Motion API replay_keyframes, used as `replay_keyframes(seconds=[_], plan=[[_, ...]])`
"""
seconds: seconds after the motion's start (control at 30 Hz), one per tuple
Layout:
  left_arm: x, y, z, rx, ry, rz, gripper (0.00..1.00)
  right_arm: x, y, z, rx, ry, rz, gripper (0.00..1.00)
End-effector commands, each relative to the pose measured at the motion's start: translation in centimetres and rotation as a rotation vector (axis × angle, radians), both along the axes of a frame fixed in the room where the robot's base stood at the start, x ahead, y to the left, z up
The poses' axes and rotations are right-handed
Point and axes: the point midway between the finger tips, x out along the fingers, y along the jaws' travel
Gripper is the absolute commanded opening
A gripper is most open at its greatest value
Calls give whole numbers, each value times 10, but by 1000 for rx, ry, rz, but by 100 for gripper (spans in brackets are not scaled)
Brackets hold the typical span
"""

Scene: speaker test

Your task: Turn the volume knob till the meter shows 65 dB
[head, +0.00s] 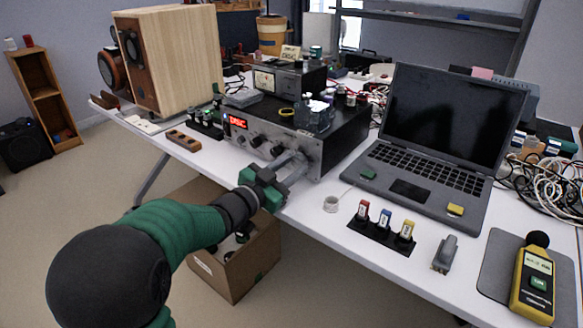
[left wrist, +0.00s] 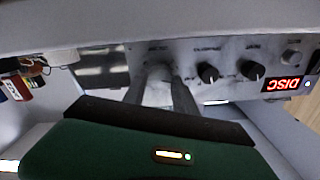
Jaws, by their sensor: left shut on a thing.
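The amplifier (head: 318,137) stands on the white table with a red DISC display (head: 238,122) on its front. My left gripper (head: 299,157) reaches the right part of that front panel. In the left wrist view its two fingers (left wrist: 160,76) are shut on the volume knob, which they mostly hide. Two black knobs (left wrist: 207,72) (left wrist: 252,70) sit beside it, apart from the fingers. The yellow sound meter (head: 533,284) lies on a grey mat at the right; its reading is too small to read. My right gripper is not in view.
An open laptop (head: 435,130) stands right of the amplifier. Red, blue and yellow labelled pieces (head: 384,224) stand on a black strip in front. A big wooden speaker (head: 180,55) is at the back left. A cardboard box (head: 232,262) is below the table edge.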

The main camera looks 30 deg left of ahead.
Motion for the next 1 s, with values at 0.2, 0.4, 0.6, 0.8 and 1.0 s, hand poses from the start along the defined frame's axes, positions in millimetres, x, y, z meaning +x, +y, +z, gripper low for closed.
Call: replay_keyframes(seconds=[0.2, 0.4, 0.6, 0.8, 1.0], plan=[[0, 0, -1, -2, 1, 0, 50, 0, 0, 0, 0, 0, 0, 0], [0, 0, -1, -3, 1, 0, 55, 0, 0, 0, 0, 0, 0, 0], [-5, 1, 1, -3, 1, 0, 55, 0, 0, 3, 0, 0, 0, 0], [-46, 5, 5, -3, 3, 5, 55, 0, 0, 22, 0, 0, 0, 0], [-106, 10, 4, -4, 4, 5, 55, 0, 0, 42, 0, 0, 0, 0]])
